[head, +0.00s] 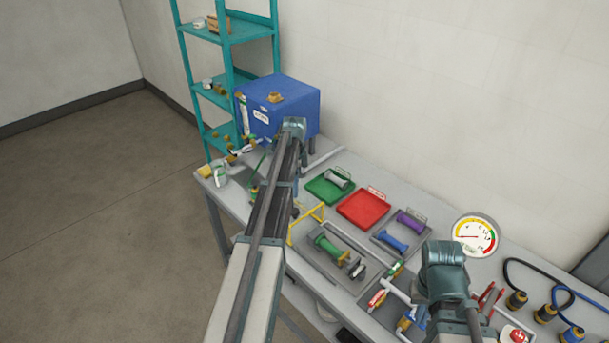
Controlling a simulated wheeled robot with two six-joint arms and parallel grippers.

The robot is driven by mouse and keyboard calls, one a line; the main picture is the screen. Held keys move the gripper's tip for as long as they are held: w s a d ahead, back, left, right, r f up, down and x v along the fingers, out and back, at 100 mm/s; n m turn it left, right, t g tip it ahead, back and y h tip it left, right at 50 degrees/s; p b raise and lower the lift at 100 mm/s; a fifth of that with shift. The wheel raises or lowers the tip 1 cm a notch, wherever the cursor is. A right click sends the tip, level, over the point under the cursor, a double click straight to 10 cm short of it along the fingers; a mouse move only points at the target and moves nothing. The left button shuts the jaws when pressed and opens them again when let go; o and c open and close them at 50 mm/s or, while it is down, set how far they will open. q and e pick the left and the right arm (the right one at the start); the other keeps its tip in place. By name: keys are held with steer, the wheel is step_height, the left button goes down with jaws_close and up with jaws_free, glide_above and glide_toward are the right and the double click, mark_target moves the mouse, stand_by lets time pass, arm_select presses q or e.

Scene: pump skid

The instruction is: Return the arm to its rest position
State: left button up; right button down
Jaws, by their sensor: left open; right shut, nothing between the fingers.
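My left arm (262,225) reaches from the bottom edge up over the bench to a grey-teal joint (293,127) in front of the blue tank (284,111). Dark parts of this arm show beside its long link, above the bench's left part. The fingertips of my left gripper are hidden behind the arm. My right arm (445,270) shows as a grey-teal joint and a short link over the bench at the lower right. The fingers of my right gripper do not show. I see nothing carried by either arm.
On the bench (330,160) are a green tray (318,191), a red tray (363,207), a grey tray with spools (383,241), a yellow frame (297,232) and a gauge (475,237). Cables and connectors lie at the right. A teal shelf (228,75) stands behind. Floor at left is clear.

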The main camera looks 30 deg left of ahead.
arm_select(q)
steer(key=s+d+f+n+b, duration=0.1)
steer(key=s+d+f+b, duration=0.25)
steer(key=d, duration=0.45)
steer(key=s+d+f+n+b, duration=0.2)
steer(key=s+d+f+b, duration=0.15)
steer(key=d, duration=0.45)
steer(key=s+d+f+n+b, duration=0.1)
steer(key=s+d+f+b, duration=0.1)
steer(key=s+d, duration=0.35)
steer(key=s+d+f+n+b, duration=0.2)
steer(key=s+d+f+b, duration=0.1)
steer(key=s+d, duration=0.4)
steer(key=s+d+f+n+y+b, duration=0.1)
steer(key=s+d+f+n+b, duration=0.1)
steer(key=s+d+f+b, duration=0.2)
steer(key=s+d, duration=0.3)
steer(key=d, duration=0.1)
steer(key=shift+s+d+f+n+b, duration=0.2)
steer(key=shift+d+f+n+b, duration=0.1)
steer(key=shift+d+n, duration=0.1)
